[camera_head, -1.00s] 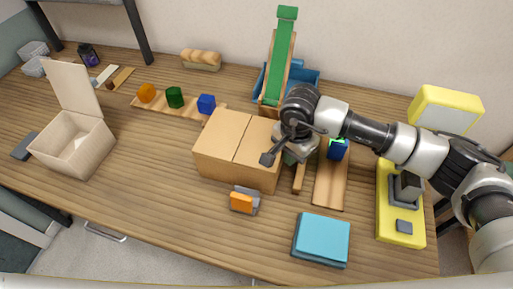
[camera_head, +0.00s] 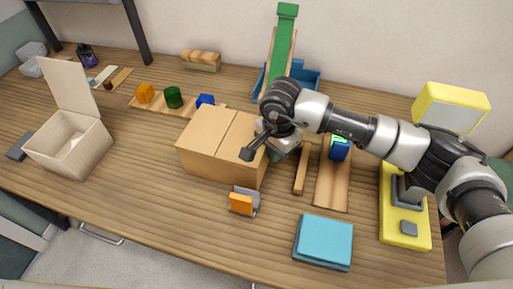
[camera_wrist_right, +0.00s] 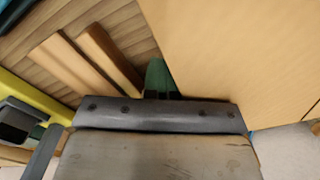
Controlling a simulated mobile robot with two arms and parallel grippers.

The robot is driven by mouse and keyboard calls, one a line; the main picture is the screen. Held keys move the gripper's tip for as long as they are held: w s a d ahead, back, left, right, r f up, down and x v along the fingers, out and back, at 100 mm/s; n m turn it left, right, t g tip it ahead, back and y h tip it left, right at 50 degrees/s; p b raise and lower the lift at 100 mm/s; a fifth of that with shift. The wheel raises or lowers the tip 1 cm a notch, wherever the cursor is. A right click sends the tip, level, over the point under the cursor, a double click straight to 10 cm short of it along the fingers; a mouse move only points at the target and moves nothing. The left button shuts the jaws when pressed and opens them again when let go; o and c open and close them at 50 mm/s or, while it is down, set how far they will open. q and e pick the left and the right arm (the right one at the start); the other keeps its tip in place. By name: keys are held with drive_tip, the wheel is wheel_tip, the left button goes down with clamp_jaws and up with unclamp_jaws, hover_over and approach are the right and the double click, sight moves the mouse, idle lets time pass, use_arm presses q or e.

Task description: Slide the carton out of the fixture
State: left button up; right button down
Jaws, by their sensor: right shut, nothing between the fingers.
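The carton (camera_head: 222,140) is a brown closed box at the middle of the table. In the right wrist view it fills the upper right as a plain tan face (camera_wrist_right: 240,50). My right gripper (camera_head: 274,157) is low at the carton's right side, its fingers shut and empty. In the wrist view the shut green fingers (camera_wrist_right: 157,80) are beside the carton's face; whether they touch it is unclear. A wooden strip (camera_head: 301,168) and a wider wooden board (camera_head: 331,185) lie to the right; I cannot tell which part is the fixture. My left gripper is out of view.
A small stand with an orange block (camera_head: 241,203) is in front of the carton. A blue cube (camera_head: 206,101) on a wooden strip is just behind it. A teal pad (camera_head: 323,240) lies at front right. The table left of the carton is clear up to an open box (camera_head: 68,148).

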drive_tip(key=shift+w+a+b, duration=0.2)
drive_tip(key=shift+a+b, duration=0.2)
drive_tip(key=shift+a, duration=0.4)
drive_tip(key=shift+w+a+b, duration=0.2)
drive_tip(key=shift+a+b, duration=0.25)
drive_tip(key=shift+a, duration=0.3)
drive_tip(key=shift+w+a+b, duration=0.2)
drive_tip(key=shift+a+b, duration=0.2)
drive_tip(key=shift+a, duration=0.4)
drive_tip(key=shift+s+d+b, duration=0.2)
drive_tip(key=shift+s+d, duration=0.05)
drive_tip(key=shift+d, duration=0.65)
drive_tip(key=shift+s+d+b, duration=0.15)
drive_tip(key=shift+s+d, duration=0.05)
drive_tip(key=shift+d, duration=0.65)
wheel_tip(320, 180, up, 12)
drive_tip(key=p, duration=0.5)
